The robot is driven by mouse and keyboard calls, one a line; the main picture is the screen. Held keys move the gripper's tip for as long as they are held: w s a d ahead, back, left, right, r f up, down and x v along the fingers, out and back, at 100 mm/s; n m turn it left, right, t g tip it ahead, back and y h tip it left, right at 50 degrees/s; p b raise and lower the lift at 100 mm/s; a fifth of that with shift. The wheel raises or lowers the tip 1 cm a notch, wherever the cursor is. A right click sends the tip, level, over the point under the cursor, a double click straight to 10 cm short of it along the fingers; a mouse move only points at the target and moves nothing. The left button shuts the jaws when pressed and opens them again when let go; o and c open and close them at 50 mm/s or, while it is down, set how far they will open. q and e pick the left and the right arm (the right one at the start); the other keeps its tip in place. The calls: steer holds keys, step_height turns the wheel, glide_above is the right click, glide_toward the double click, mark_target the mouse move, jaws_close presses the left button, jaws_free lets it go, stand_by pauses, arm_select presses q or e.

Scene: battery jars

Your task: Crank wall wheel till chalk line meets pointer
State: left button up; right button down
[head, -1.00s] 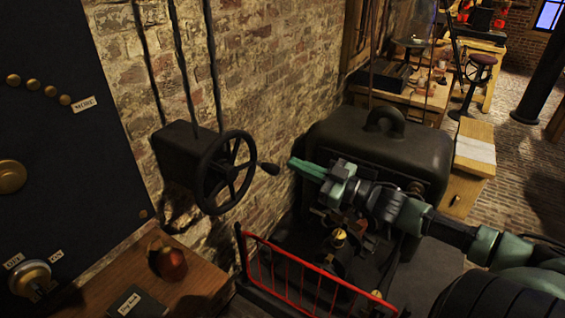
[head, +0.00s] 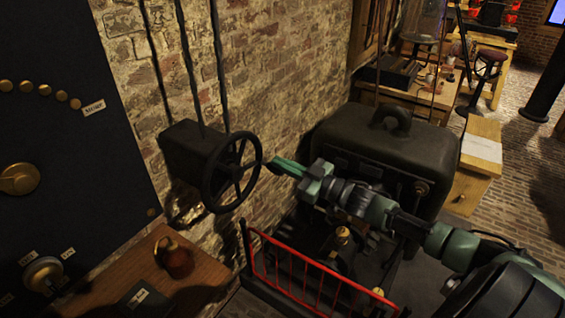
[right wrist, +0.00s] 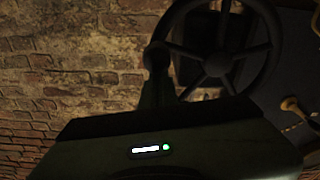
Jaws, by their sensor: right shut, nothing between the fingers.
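The black spoked wall wheel (head: 232,173) sits on a dark box (head: 190,150) fixed to the brick wall in the head view. It also shows in the right wrist view (right wrist: 220,66). Its crank knob (right wrist: 157,56) is at the rim, right in front of my fingertips. My right gripper (head: 281,166) comes in from the right with its green fingers shut and empty, tips at the knob; I cannot tell if they touch. The fingers show dark in the right wrist view (right wrist: 156,88). I make out no chalk line or pointer. My left gripper is out of view.
A red railing (head: 315,277) stands low in front of a large dark machine (head: 385,145) below and behind my right arm. A dark panel with brass studs (head: 60,150) stands left. A wooden shelf (head: 125,272) holds a reddish round object (head: 174,258).

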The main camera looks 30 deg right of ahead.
mark_target(282, 174)
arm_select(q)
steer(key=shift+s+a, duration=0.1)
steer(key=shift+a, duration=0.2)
arm_select(e)
steer(key=shift+f, duration=0.1)
steer(key=shift+f+m, duration=0.45)
steer(key=shift+m, duration=0.25)
steer(key=shift+s+a+f+m+h, duration=0.1)
steer(key=shift+f+m+h, duration=0.05)
steer(key=shift+f+m, duration=0.4)
steer(key=shift+s+a+f+m+h, duration=0.1)
steer(key=shift+f+m+h, duration=0.05)
steer(key=shift+f+m, duration=0.35)
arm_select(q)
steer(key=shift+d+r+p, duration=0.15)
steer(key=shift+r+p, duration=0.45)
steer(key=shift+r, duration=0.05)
arm_select(e)
steer(key=s+a+f+m+h, duration=0.1)
steer(key=a+f+m, duration=0.4)
steer(key=m, duration=0.7)
steer(key=shift+s+a+f, duration=0.25)
steer(key=shift+s+f, duration=0.35)
steer(key=shift+f, duration=0.15)
steer(key=shift+r, duration=0.1)
